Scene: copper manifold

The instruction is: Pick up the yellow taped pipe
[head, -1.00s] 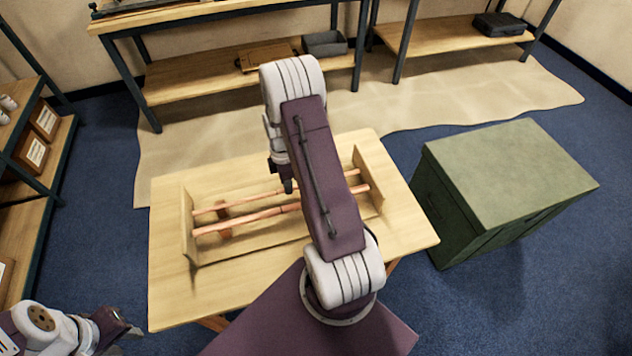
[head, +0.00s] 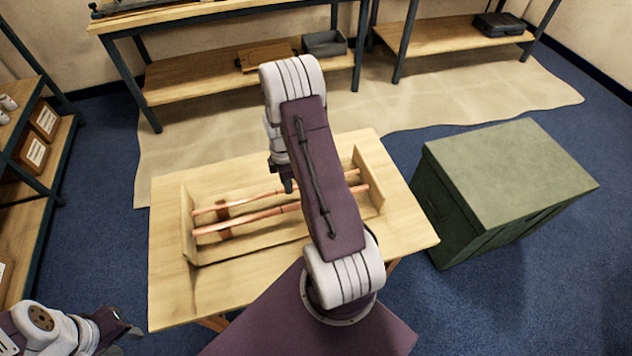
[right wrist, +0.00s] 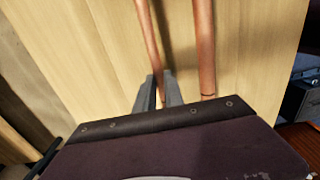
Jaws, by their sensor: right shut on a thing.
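Two copper pipes lie side by side in a wooden trough: a rear pipe (head: 240,200) and a front pipe (head: 250,217). I see no yellow tape on the parts that show; my right arm hides their middle stretch. My right gripper (head: 287,186) points down at the rear pipe in the head view. In the right wrist view its fingers (right wrist: 160,92) are shut on the left-hand copper pipe (right wrist: 150,40), with the other pipe (right wrist: 204,45) just to the right. My left gripper (head: 125,332) is at the lower left, away from the table; its jaws are unclear.
The wooden trough (head: 188,225) has raised end boards and stands on a light wood table (head: 175,290). A green cabinet (head: 510,175) stands to the right. A shelf (head: 25,190) is at the left, and workbenches (head: 200,85) are behind. Bare tabletop lies in front of the trough.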

